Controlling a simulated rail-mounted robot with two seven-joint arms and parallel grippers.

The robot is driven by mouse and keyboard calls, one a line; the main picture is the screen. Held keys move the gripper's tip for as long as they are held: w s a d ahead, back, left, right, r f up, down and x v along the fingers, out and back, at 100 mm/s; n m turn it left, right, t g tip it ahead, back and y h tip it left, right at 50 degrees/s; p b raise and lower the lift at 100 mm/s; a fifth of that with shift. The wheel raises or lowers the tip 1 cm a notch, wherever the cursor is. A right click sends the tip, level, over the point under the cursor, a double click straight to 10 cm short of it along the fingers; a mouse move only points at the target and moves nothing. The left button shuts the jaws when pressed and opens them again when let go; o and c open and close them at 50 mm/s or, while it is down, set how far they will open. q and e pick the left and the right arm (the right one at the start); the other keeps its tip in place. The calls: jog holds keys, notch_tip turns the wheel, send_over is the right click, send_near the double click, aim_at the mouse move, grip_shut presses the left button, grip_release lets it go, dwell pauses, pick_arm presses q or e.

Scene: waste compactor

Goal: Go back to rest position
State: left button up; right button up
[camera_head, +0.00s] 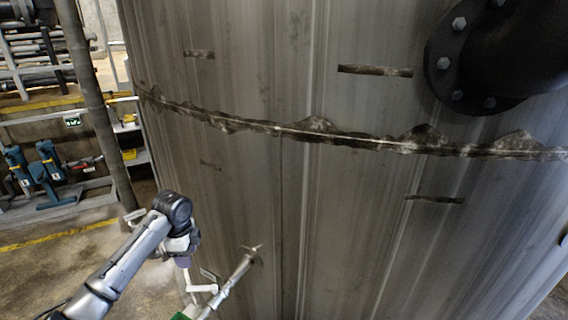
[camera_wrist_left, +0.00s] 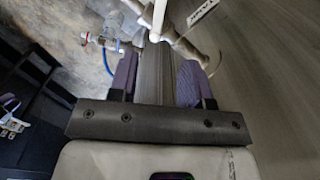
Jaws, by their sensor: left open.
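My left arm comes in from the lower left in the head view. Its gripper (camera_head: 183,262) points down beside the large metal tank (camera_head: 300,220), near a pipe with a white handle (camera_head: 203,288). In the left wrist view, the two purple-grey fingers of the gripper (camera_wrist_left: 158,78) are apart. A grey ribbed strip (camera_wrist_left: 153,75) shows between them; I cannot tell whether it touches them. The white handle also shows beyond the fingertips in the left wrist view (camera_wrist_left: 159,18). My right gripper is in neither view.
A thin pipe (camera_head: 232,279) meets the tank wall close to my left gripper. A black bolted flange (camera_head: 444,64) is at the upper right. A vertical pipe (camera_head: 92,95), a shelf and blue equipment (camera_head: 48,168) stand at the left. Some floor is clear at the lower left.

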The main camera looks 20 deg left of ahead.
pick_arm(q)
jog(key=w+d+r+n+t+y, duration=0.2)
jog(key=d+r+n+t, duration=0.15)
jog(key=r, duration=0.35)
jog(key=w+d+r+n+t+y, duration=0.1)
jog(key=w+d+r+n+t, duration=0.15)
jog(key=r+n+t, duration=0.4)
jog(key=s+d+r+t+h+p, duration=0.1)
jog(key=s+d+r+t+p, duration=0.1)
jog(key=s+d+r, duration=0.35)
jog(key=s+d+f+g+p, duration=0.2)
jog(key=s+f+p, duration=0.1)
jog(key=s+f, duration=0.6)
jog(key=s+d+f+n+g+h+p, duration=0.1)
jog(key=s+d+f+g+p, duration=0.1)
jog(key=s+f, duration=0.7)
jog(key=s+d+f+n+g+h+p, duration=0.1)
jog(key=s+d+f+g+p, duration=0.2)
jog(key=s+f, duration=0.5)
jog(key=s+g, duration=0.1)
jog(key=s, duration=1.2)
jog(key=shift+f+p, duration=0.35)
jog(key=shift+f, duration=0.05)
